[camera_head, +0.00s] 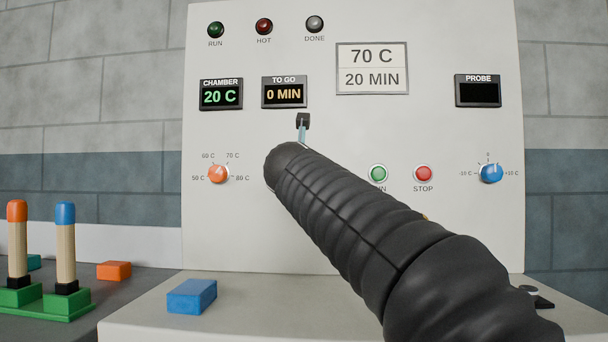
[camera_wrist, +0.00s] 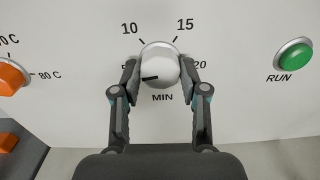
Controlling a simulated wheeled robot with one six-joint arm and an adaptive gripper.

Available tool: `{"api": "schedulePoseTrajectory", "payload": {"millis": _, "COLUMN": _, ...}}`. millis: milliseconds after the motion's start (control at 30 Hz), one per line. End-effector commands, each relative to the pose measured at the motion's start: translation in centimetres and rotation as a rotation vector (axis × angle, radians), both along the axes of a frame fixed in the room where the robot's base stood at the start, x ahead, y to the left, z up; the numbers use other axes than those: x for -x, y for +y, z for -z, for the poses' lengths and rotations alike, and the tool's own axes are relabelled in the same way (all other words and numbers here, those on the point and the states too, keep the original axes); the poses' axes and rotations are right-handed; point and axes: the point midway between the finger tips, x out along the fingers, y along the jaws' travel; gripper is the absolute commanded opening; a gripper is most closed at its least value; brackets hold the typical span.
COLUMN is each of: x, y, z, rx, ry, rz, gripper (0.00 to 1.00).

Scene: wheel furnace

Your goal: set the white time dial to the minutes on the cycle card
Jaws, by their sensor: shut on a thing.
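The white time dial (camera_wrist: 160,66) sits between the fingers of my gripper (camera_wrist: 161,75), which is shut on it from the left and right. Its black mark lies at the lower left of the knob, pointing left and slightly down, near the partly hidden 5. The 10, 15 and 20 labels show around it, with MIN below. In the head view my arm hides the dial. The cycle card (camera_head: 372,68) reads 70 C and 20 MIN. The TO GO display (camera_head: 284,92) reads 0 MIN.
The orange temperature dial (camera_head: 218,174) is left of my arm, and the green RUN button (camera_head: 378,174) and red STOP button (camera_head: 424,174) are right of it. A blue probe dial (camera_head: 491,173) is farther right. A blue block (camera_head: 192,296) lies on the ledge below.

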Motion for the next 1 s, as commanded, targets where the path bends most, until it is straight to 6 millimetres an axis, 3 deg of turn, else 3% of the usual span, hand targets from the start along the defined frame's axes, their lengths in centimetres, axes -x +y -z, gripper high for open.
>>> {"api": "schedulePoseTrajectory", "payload": {"millis": 367, "x": 0.0, "y": -0.05, "z": -0.02, "rx": -0.13, "ry": -0.005, "rz": -0.004, "gripper": 0.09}}
{"api": "schedulePoseTrajectory", "payload": {"millis": 1000, "x": -0.02, "y": -0.14, "z": 0.1, "rx": -0.716, "ry": -0.025, "rz": -0.002, "gripper": 0.09}}
